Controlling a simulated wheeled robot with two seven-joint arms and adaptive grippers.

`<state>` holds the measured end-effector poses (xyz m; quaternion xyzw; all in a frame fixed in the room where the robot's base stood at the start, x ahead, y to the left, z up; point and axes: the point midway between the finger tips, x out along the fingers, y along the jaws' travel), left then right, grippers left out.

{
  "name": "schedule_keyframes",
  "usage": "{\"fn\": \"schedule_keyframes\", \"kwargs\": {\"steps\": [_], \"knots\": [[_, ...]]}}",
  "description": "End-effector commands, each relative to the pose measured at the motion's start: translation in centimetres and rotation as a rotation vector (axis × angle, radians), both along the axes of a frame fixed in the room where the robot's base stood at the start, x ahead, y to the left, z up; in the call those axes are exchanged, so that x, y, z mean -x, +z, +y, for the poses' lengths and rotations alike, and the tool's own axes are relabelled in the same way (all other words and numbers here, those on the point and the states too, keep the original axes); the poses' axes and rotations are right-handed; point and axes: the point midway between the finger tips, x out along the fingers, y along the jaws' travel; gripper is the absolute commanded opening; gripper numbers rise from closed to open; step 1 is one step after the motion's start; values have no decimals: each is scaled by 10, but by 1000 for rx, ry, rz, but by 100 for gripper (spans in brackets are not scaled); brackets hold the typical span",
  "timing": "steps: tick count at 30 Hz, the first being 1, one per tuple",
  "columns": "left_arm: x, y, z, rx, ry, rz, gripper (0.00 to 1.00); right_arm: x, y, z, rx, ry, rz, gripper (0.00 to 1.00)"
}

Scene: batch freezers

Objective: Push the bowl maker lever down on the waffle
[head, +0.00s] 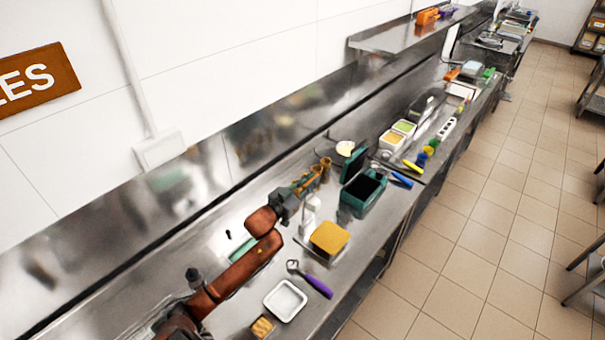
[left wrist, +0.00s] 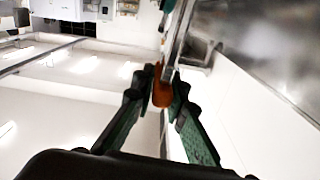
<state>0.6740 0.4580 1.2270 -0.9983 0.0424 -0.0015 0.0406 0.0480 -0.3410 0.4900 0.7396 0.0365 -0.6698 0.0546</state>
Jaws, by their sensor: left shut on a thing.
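My left gripper (head: 308,182) reaches over the steel counter from the lower left. In the left wrist view its two green-padded fingers (left wrist: 160,90) are closed around an orange-brown handle-like end (left wrist: 162,95). A metal bar (left wrist: 178,40) runs on from that end towards the top of the picture. This looks like the lever of the bowl maker. A pale upright piece (head: 309,215) stands just below the gripper in the head view, perhaps part of the maker; my arm hides much there. A small golden waffle-like piece (head: 262,327) lies at the lower edge. My right gripper is out of view.
An open dark green box (head: 362,193) stands to the right. The wall is close behind.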

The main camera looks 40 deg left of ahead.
Motion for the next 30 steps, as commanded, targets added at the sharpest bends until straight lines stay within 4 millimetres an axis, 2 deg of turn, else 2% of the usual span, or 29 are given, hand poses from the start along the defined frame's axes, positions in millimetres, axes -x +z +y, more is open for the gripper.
{"fn": "schedule_keyframes", "kwargs": {"steps": [6,15,21,30], "knots": [[3,-6,-39,-156,-1,-14,0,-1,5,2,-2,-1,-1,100],[6,-18,-72,-310,-1,-27,0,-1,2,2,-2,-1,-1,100],[7,-21,-81,-355,0,-31,0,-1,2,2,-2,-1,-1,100],[7,-22,-83,-365,0,-32,0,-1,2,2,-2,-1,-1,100]]}}
